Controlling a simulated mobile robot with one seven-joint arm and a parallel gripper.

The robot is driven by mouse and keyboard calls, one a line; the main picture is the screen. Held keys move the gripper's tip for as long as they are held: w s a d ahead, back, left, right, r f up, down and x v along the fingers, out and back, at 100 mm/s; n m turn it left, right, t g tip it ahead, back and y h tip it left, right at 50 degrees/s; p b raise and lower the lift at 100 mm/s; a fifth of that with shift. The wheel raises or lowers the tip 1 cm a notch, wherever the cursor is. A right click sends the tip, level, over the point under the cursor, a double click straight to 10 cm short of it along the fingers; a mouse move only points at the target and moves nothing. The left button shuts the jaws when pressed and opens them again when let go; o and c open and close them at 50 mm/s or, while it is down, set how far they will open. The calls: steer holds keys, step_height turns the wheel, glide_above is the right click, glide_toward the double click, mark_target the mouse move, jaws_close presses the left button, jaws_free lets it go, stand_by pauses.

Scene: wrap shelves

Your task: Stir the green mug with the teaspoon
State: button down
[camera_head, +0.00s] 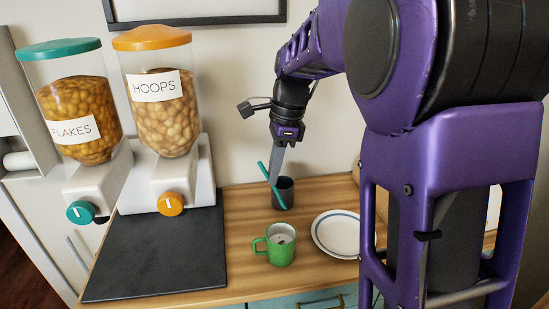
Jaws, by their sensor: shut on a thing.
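The green mug (274,254) stands upright on the wooden counter, handle to the left, with something pale and a darker patch inside. My gripper (273,178) points down behind the mug and is shut on a slim teal stick (264,170), which looks like the teaspoon's handle. The stick is tilted, its top to the left, and its lower end shows in front of a dark grey cup (288,195). I cannot tell whether the stick touches the cup. No spoon bowl can be made out. The gripper is apart from the green mug.
A white plate with a blue rim (338,250) lies right of the mug. A black mat (155,260) lies to the left. Two cereal dispensers, labelled flakes (82,125) and hoops (160,110), stand at back left. My arm hides the right side.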

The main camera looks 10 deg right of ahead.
steer(key=s+a+f+b, duration=0.2)
steer(key=a+f+b, duration=0.2)
steer(key=f+b, duration=0.1)
steer(key=d+f+b, duration=0.3)
steer(key=f+b, duration=0.1)
steer(key=f, duration=0.4)
steer(key=shift+d+f, duration=0.2)
steer(key=shift+d, duration=0.1)
stand_by(0.8)
steer(key=shift+d, duration=0.1)
stand_by(0.3)
